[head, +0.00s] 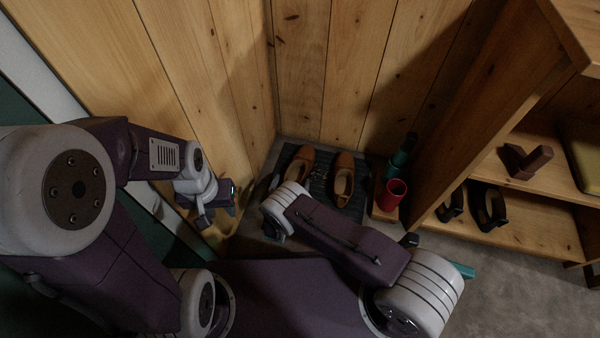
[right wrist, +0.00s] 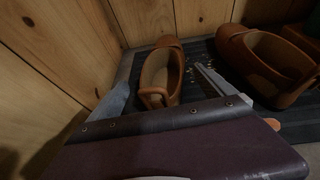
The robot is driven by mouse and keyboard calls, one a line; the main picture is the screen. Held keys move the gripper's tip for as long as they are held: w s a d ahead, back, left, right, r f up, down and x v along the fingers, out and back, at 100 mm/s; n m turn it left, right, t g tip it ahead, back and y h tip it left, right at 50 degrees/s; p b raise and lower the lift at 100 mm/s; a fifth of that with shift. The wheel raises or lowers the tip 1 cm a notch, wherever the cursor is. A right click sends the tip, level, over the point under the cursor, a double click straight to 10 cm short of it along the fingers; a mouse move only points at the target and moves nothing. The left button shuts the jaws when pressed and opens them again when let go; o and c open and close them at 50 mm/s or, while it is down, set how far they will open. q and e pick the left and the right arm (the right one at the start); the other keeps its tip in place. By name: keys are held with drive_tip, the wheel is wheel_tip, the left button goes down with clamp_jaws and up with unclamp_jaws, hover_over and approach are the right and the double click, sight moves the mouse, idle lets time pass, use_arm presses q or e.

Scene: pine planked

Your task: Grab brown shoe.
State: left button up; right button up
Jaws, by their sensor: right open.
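Two brown shoes stand side by side on a dark mat (head: 320,184) in the corner. The left shoe (head: 300,163) is partly hidden by my right arm in the head view; the right shoe (head: 344,177) shows more fully. In the right wrist view my right gripper (right wrist: 161,77) is open, its two fingers apart on either side of the near end of the left shoe (right wrist: 174,63). I cannot tell whether they touch it. The right shoe (right wrist: 272,65) is outside the fingers, to the right. My left gripper (head: 216,205) hangs near the left plank wall, away from the shoes; its jaws are unclear.
Plank walls (head: 300,70) close in behind and left of the mat. A red cup (head: 391,194) and a dark green bottle (head: 402,158) stand right of it. A wooden shelf (head: 540,230) with dark shoes (head: 488,207) is further right. Grey floor is bare at the lower right.

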sight(295, 175)
drive_tip(key=b+x, duration=0.4)
drive_tip(key=b, duration=0.1)
drive_tip(key=shift+w+d+f, duration=0.15)
drive_tip(key=shift+w+f, duration=0.05)
drive_tip(key=shift+f, duration=0.35)
drive_tip(key=shift+w+r, duration=0.1)
drive_tip(key=shift+w, duration=0.1)
drive_tip(key=shift+r, duration=0.15)
clamp_jaws()
